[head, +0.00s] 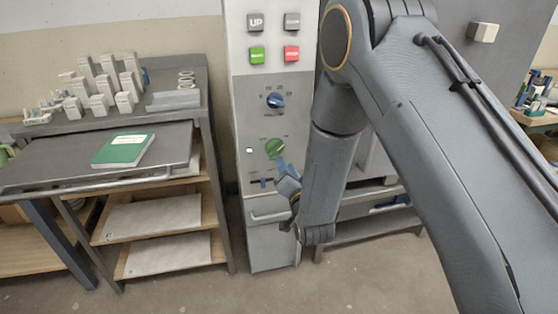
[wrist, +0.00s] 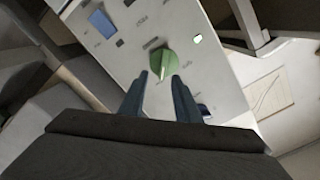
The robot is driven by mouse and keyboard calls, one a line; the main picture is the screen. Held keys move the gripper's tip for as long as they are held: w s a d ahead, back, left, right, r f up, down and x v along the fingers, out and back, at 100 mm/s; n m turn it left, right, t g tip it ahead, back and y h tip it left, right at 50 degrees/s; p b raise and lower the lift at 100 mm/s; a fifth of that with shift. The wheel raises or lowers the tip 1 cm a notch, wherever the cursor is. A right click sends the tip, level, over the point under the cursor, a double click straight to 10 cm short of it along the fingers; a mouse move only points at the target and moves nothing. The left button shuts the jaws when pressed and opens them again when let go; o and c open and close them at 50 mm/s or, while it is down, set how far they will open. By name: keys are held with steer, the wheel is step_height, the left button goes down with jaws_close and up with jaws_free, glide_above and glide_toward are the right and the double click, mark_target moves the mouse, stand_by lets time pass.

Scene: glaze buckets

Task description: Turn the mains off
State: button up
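A tall grey control panel (head: 253,185) stands in the middle of the head view. On it is a green rotary knob (head: 274,147), which also shows in the wrist view (wrist: 157,65). I cannot read the labels around the knob, so which control is the mains is not clear. A small pale green light (head: 249,151) beside the knob looks lit; it shows in the wrist view too (wrist: 198,39). My gripper (wrist: 160,79) is open, its two dark fingertips apart at the lower edge of the knob, one on either side. Whether they touch it is unclear.
Above are a blue knob (head: 275,100), a green button (head: 257,54), a red button (head: 291,53) and an UP button (head: 256,22). A slider (head: 262,182) and handle (head: 268,216) sit below. A bench with a green book (head: 123,149) stands left.

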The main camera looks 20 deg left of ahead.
mark_target(277, 151)
steer(key=shift+y, duration=0.3)
steer(key=x, duration=0.7)
steer(key=shift+w+a, duration=0.2)
steer(key=shift+a, duration=0.25)
jaws_close()
